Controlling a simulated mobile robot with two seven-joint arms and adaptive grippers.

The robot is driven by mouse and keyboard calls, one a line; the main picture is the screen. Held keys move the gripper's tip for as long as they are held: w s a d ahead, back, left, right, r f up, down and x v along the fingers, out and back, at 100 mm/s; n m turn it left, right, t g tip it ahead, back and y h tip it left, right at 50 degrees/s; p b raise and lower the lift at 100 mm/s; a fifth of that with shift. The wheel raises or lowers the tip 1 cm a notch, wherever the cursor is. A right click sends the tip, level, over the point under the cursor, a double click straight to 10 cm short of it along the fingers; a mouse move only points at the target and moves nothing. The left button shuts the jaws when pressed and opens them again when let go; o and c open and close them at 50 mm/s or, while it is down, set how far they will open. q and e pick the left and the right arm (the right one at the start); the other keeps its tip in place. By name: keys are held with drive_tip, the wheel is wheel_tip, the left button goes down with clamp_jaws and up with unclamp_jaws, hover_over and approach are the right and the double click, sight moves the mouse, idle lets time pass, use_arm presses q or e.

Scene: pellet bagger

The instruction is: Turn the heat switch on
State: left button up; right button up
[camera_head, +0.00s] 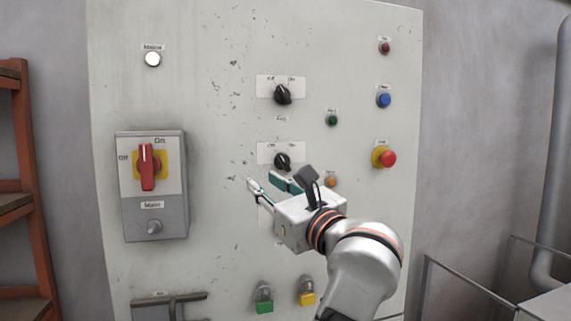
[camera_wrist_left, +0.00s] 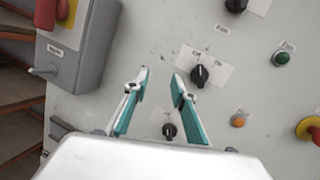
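The grey panel has black rotary switches on white label plates, with labels too small to read, so I cannot tell which is the heat switch. The upper black switch (camera_head: 283,95) and the middle black switch (camera_head: 283,161) show in the head view. In the left wrist view, the middle switch (camera_wrist_left: 199,75) is just right of the fingers, and a lower black switch (camera_wrist_left: 169,130) shows between them. My left gripper (camera_head: 262,181) is open and empty in front of the panel, below the middle switch; it hides the lower switch in the head view. My right gripper is out of view.
A grey box with a red main switch (camera_head: 147,167) juts out at the left. A red mushroom button (camera_head: 387,158) and an orange button (camera_wrist_left: 238,121) are to the right. Green (camera_head: 264,306) and yellow (camera_head: 307,298) padlocks hang below. Orange shelving (camera_head: 22,180) stands far left.

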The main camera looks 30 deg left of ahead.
sight(284, 162)
use_arm(q)
drive_tip(key=w+d+r+t+h, duration=0.3)
drive_tip(key=d+r+h, duration=0.1)
drive_tip(key=d+h, duration=0.1)
drive_tip(key=shift+n, duration=0.3)
drive_tip(key=shift+p+x, duration=0.45)
drive_tip(key=shift+x, duration=3.55)
drive_tip(key=shift+t, duration=0.3)
drive_tip(key=shift+f, duration=0.1)
clamp_jaws()
